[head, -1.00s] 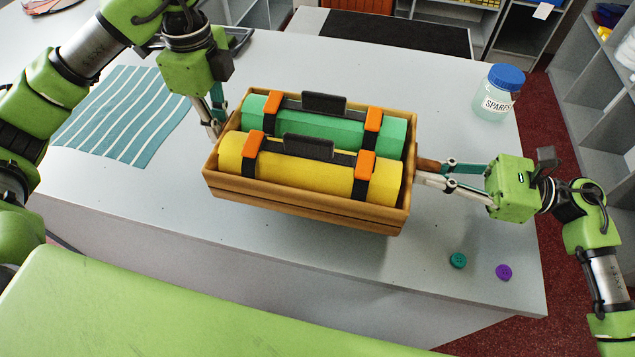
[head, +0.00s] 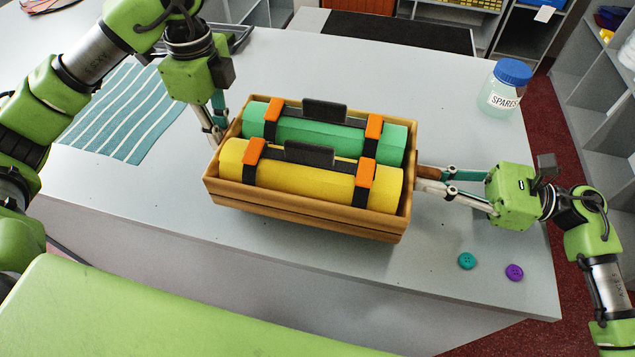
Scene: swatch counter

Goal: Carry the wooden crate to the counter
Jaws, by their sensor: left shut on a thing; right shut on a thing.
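The wooden crate (head: 300,213) is in the middle of the head view, over the front part of the grey counter (head: 360,72). It holds a green roll (head: 325,131) and a yellow roll (head: 305,181), each with orange and black straps and a dark handle. My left gripper (head: 216,138) is shut on the crate's left end; its fingertips are partly hidden by the crate wall. My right gripper (head: 422,178) is shut on the brown handle at the crate's right end. I cannot tell whether the crate's underside touches the counter.
A striped teal cloth (head: 125,115) lies at left. A jar with a blue lid (head: 505,88) stands at back right. A teal button (head: 467,261) and a purple button (head: 514,272) lie near the front right corner. A dark mat (head: 400,31) lies at the back.

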